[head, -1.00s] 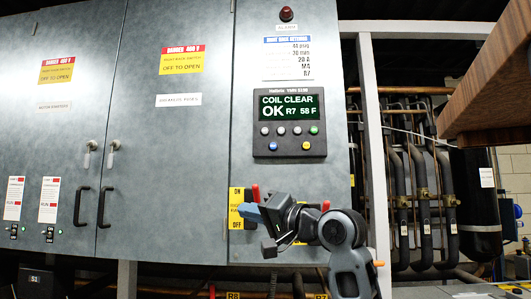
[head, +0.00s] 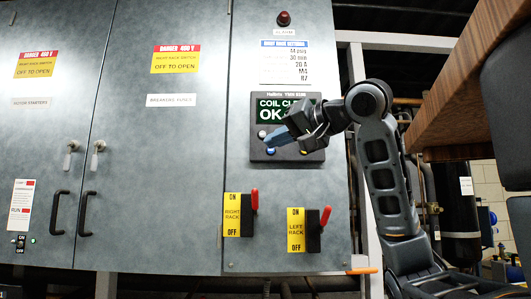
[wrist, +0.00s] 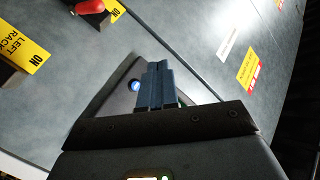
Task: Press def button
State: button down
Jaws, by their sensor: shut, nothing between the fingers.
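The dark controller panel (head: 258,156) is on the grey cabinet door, its green display (head: 268,106) partly hidden by my arm. No button label is readable, so I cannot tell which one is def.
Below the panel are the right rack switch (head: 254,200) and left rack switch (head: 324,217), with red levers. A red alarm lamp (head: 283,18) is above. A wooden board (head: 465,85) juts in at upper right. Pipes stand behind the frame post at right.

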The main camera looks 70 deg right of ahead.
aim_at(271, 150)
jog(key=shift+s+r+h, duration=0.25)
jog(key=shift+r+h, duration=0.05)
jog(key=shift+a+r, duration=0.1)
jog(key=w+d, duration=0.3)
jog(key=d, duration=0.5)
jog(key=shift+w+d+f+p, duration=0.2)
jog(key=shift+w+p, duration=0.1)
jog(key=shift+p, duration=0.15)
dwell(1.9)
jog(key=shift+w+d, duration=0.2)
jog(key=shift+d, duration=0.15)
